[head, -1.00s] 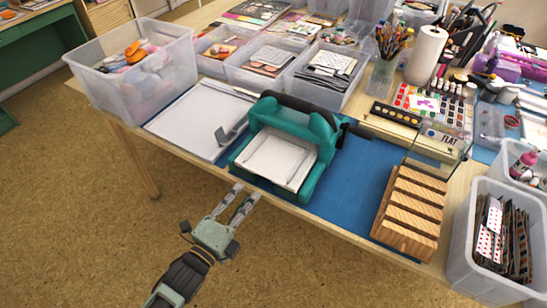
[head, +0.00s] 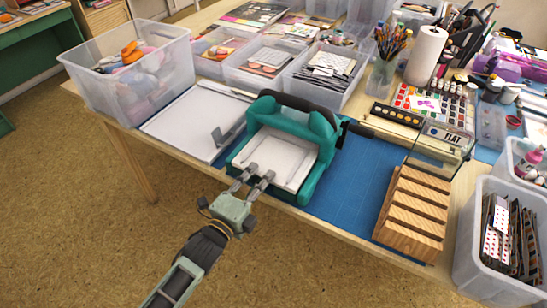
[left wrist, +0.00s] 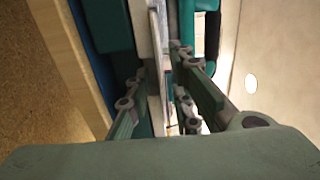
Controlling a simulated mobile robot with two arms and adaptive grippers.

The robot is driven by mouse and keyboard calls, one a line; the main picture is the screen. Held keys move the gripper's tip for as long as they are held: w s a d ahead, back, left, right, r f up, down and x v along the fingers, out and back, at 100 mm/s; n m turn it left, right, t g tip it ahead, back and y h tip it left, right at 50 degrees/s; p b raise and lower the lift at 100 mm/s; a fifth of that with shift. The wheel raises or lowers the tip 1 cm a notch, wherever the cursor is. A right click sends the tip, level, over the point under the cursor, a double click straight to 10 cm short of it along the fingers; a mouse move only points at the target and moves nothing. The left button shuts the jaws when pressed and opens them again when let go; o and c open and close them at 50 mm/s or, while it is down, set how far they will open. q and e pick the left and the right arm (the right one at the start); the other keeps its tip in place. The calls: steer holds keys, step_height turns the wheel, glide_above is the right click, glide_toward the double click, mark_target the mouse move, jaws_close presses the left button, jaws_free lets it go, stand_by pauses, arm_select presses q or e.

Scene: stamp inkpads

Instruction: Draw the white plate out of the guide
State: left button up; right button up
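The white plate (head: 283,161) lies flat in the teal press-like guide (head: 325,140), its front edge toward me. My left gripper (head: 259,174) is at the front left of this edge. In the left wrist view a pale strip, which looks like the plate's edge (left wrist: 156,50), runs between the two fingers (left wrist: 160,85). The fingers are spread, with a gap that shows beside the strip. Whether either finger touches it is hard to tell. My right gripper is not in view.
A grey-white board (head: 185,118) with a small metal bracket lies left of the guide. A slotted wooden block (head: 412,215) stands to the right on the blue mat (head: 350,190). Clear bins line the back. The floor in front of the table is free.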

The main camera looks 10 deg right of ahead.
arm_select(q)
jaws_close()
steer(key=shift+s+a, duration=0.1)
steer(key=shift+p+v, duration=0.6)
steer(key=shift+v, duration=0.4)
steer(key=p+v, duration=0.4)
steer(key=v, duration=0.9)
stand_by(0.7)
steer(key=shift+s+r+p, duration=0.1)
steer(key=shift+r+p, duration=0.05)
steer(key=shift+p, duration=0.15)
